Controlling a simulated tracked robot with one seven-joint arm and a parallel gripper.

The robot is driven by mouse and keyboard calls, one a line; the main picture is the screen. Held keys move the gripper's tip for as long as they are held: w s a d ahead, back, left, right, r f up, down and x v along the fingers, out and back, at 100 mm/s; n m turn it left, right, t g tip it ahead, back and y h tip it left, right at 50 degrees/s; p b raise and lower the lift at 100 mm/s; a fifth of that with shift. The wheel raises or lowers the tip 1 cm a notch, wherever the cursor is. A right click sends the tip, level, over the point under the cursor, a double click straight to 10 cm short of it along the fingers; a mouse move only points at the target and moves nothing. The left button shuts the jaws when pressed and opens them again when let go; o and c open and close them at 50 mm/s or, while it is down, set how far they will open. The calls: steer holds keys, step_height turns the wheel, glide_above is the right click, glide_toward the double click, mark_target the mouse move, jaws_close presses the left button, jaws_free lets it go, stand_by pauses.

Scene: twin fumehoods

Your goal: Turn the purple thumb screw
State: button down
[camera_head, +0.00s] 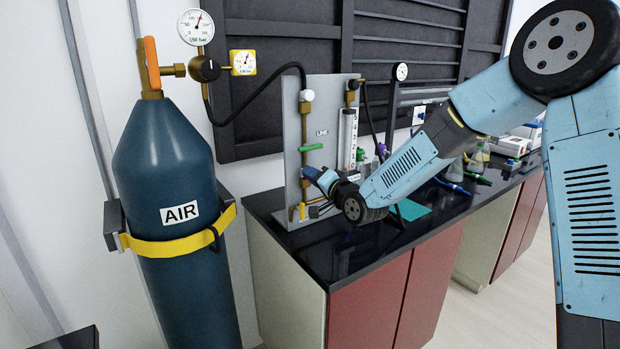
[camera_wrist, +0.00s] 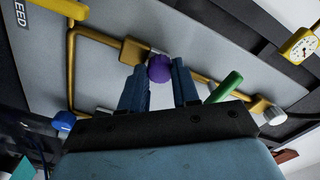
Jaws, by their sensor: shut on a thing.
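The purple thumb screw (camera_wrist: 160,68) sits on a brass block of the pipework in the wrist view, between the tips of my gripper (camera_wrist: 159,85). My gripper is shut on it, with one blue finger at either side. In the head view my gripper (camera_head: 314,177) reaches the brass pipe on the upright grey panel (camera_head: 293,130). There the screw is hidden behind the gripper.
A green lever (camera_wrist: 226,85) is close to the right finger and shows above my gripper in the head view (camera_head: 310,147). A yellow lever (camera_head: 302,212) is low on the panel. A blue AIR cylinder (camera_head: 165,170) stands left. The black bench (camera_head: 345,255) is clear at its front.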

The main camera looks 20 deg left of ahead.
steer(key=shift+w+d+f, duration=0.2)
steer(key=shift+d, duration=0.1)
steer(key=c, duration=1.1)
jaws_free()
steer(key=shift+c, duration=0.2)
steer(key=o, duration=0.3)
steer(key=shift+r, duration=0.1)
steer(key=shift+s+a, duration=0.1)
steer(key=shift+a, duration=0.05)
steer(key=v, duration=1.3)
steer(key=shift+s+d, duration=0.25)
steer(key=shift+d, duration=0.05)
